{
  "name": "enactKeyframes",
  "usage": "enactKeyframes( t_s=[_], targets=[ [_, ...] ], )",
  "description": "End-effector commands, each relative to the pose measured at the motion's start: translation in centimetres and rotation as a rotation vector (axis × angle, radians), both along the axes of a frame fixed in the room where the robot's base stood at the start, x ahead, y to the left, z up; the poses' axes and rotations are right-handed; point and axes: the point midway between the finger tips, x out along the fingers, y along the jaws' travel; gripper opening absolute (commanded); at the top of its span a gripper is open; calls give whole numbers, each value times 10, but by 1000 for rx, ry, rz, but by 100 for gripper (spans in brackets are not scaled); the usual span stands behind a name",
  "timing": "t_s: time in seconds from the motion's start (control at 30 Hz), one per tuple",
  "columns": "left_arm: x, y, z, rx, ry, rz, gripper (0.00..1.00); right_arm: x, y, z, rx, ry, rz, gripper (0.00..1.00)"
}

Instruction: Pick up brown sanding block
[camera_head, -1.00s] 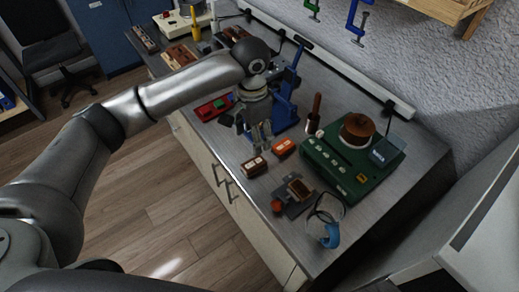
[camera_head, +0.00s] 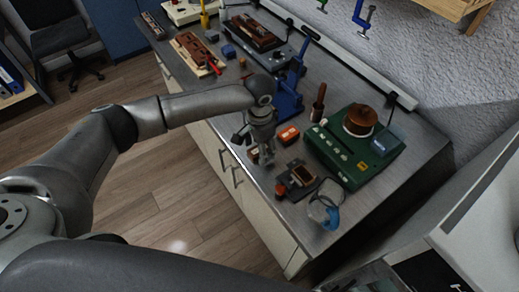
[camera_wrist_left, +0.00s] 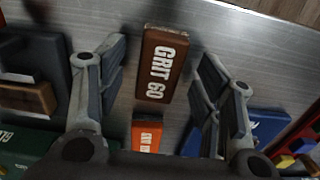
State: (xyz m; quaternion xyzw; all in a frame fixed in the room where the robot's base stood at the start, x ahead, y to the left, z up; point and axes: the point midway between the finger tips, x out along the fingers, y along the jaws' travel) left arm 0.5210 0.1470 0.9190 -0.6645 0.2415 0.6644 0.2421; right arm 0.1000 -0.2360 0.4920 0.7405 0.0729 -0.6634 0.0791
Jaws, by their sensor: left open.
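The brown sanding block (camera_wrist_left: 164,50), with "GRIT 60" in white letters, lies on the grey workbench in the left wrist view. My left gripper (camera_wrist_left: 163,75) is open, with one finger on each side of the block and a visible gap to each. In the head view my left gripper (camera_head: 262,155) points down over the bench near its front edge and largely hides the brown block. An orange block (camera_head: 288,135) lies just beyond it and also shows in the wrist view (camera_wrist_left: 147,134). My right gripper is not in view.
A blue clamp-like fixture (camera_head: 288,95) stands behind my gripper. A green device (camera_head: 345,160) with a brown round top is to the right. A dark holder with a brown piece (camera_head: 303,174) and a clear-and-blue item (camera_head: 325,213) sit near the front. The workbench (camera_head: 365,205) is bare at right.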

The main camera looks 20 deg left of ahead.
Motion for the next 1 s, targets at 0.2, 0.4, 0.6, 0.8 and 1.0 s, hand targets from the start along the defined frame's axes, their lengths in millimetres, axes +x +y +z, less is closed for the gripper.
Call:
enactKeyframes(
  t_s=[0.2, 0.4, 0.6, 0.8, 1.0],
  targets=[
    [0, 0, 0, 0, 0, 0, 45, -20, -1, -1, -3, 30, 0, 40],
    [0, 0, 0, -1, 1, 0, 20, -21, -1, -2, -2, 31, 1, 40],
    [0, 0, 0, -1, 1, 0, 13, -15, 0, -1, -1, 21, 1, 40],
    [1, 0, 5, -2, -1, 1, 13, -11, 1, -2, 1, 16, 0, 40],
    [1, 0, 26, -2, -2, 0, 13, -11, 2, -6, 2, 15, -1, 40]
  ],
)
